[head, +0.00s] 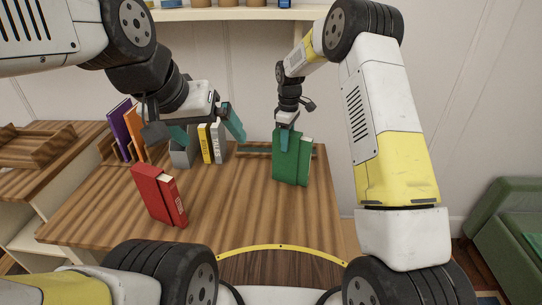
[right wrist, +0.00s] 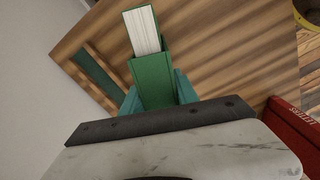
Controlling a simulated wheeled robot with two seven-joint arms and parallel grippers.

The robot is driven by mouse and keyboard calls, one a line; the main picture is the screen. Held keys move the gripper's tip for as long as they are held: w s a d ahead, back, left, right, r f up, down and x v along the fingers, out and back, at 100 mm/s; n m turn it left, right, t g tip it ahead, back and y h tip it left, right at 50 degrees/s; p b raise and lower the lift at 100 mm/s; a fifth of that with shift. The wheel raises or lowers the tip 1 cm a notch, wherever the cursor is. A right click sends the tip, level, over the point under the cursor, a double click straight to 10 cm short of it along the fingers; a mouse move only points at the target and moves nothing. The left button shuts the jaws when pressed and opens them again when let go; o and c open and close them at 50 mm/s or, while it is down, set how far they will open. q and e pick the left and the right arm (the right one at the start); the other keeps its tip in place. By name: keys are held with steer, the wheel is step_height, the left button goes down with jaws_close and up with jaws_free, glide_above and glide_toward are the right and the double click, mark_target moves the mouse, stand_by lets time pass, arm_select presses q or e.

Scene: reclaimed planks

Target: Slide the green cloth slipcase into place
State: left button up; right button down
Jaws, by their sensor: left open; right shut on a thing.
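The green cloth slipcase (head: 286,166) is upright at the right of the table, with a green book (head: 305,160) showing at its right side. In the right wrist view the slipcase (right wrist: 153,78) has a white page block (right wrist: 143,30) sticking out of its far end. My right gripper (head: 284,141) is shut on the slipcase from above; its teal fingers also show either side of it in the right wrist view (right wrist: 157,95). I cannot tell whether the slipcase touches the table. My left gripper (head: 207,132) is open and empty above the back left of the table.
A shallow wooden frame with a dark green inside (head: 254,151) lies behind the slipcase. A red slipcase with a book (head: 157,195) stands front left. A purple book (head: 121,130), an orange book (head: 136,128) and a yellow book (head: 205,143) stand at the back left. The table's middle is clear.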

steer(key=shift+w+d, duration=0.7)
steer(key=shift+w, duration=0.2)
steer(key=shift+w+d, duration=0.65)
steer(key=shift+w, duration=0.2)
steer(key=c, duration=0.6)
jaws_free()
steer(key=shift+r, duration=3.5)
steer(key=o, duration=0.6)
steer(key=shift+c, duration=0.2)
